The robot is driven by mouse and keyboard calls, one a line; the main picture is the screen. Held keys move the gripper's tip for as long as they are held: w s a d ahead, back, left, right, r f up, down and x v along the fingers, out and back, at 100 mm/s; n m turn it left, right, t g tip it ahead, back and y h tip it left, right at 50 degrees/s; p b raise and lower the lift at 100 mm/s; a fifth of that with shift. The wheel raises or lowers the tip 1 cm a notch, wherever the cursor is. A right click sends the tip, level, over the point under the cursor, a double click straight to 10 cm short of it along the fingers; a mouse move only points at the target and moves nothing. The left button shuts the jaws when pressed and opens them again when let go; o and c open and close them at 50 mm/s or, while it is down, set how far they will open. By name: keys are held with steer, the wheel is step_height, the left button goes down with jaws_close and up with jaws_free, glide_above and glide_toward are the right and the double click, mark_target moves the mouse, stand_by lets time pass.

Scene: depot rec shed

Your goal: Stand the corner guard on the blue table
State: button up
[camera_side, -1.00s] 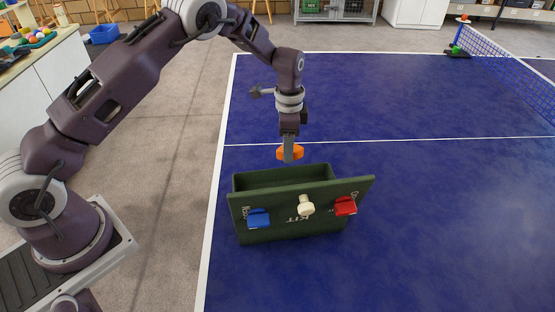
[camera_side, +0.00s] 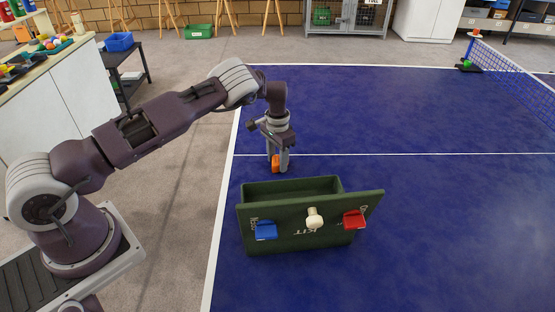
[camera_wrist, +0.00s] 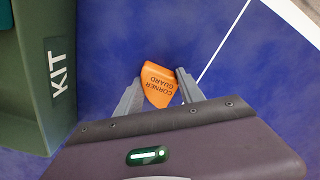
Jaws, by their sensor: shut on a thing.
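The corner guard (camera_wrist: 157,84) is an orange block with dark "CORNER GUARD" lettering. It also shows in the side view (camera_side: 276,164), just behind the green box. My gripper (camera_wrist: 160,80) is shut on it, with one grey finger on each side. In the side view my gripper (camera_side: 278,168) points down over the blue table (camera_side: 430,180). I cannot tell whether the guard's underside touches the table.
The green KIT box (camera_side: 290,236), open at the top, stands close in front of the gripper. Its front panel carries a blue clip, a cream knob and a red clip. The table is clear to the right, up to the net (camera_side: 515,72).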

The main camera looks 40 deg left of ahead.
mark_target(277, 159)
steer(key=o, duration=1.4)
steer(key=shift+c, duration=0.2)
steer(key=shift+r, duration=0.1)
step_height(277, 159, up, 12)
